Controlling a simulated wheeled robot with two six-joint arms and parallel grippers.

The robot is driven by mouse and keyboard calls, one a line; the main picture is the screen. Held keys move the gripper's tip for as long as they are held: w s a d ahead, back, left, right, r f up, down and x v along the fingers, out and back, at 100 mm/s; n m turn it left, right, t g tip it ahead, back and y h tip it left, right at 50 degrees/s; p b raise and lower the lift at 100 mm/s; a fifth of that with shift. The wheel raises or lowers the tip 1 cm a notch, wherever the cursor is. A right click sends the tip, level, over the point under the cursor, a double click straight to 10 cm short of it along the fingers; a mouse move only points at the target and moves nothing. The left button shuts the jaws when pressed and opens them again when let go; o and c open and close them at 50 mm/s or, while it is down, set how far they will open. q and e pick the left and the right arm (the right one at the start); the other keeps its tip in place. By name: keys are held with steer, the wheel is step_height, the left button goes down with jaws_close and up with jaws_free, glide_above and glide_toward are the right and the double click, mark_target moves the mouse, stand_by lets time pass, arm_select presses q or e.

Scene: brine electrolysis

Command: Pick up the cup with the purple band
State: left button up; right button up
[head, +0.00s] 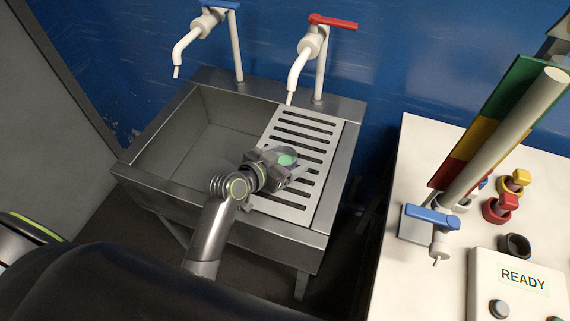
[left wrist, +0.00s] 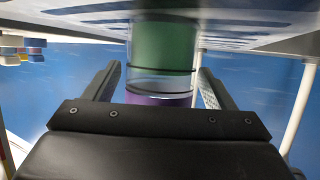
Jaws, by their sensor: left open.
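The cup with the purple band (left wrist: 160,99) is clear and holds green liquid. In the left wrist view it stands between the two fingers, with the slotted rack along the top of the picture. In the head view the green inside of the cup (head: 287,158) shows over the rack, partly hidden by my gripper. My left gripper (head: 281,170) is open around the cup, with a gap visible on both sides in the left wrist view (left wrist: 160,80). My right gripper is not in view.
The slotted rack (head: 324,128) covers the right side of a metal sink (head: 190,135). Two white taps, one with a blue handle (head: 221,4) and one with a red handle (head: 333,21), stand behind. A white bench (head: 420,150) with a READY panel (head: 523,279) is at the right.

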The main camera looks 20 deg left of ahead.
arm_select(q)
steer(key=shift+w+d+f, duration=0.25)
steer(key=shift+w+d, duration=0.05)
steer(key=shift+w, duration=0.3)
steer(key=c, duration=1.2)
steer(key=shift+c, duration=0.3)
steer(key=shift+r, duration=0.15)
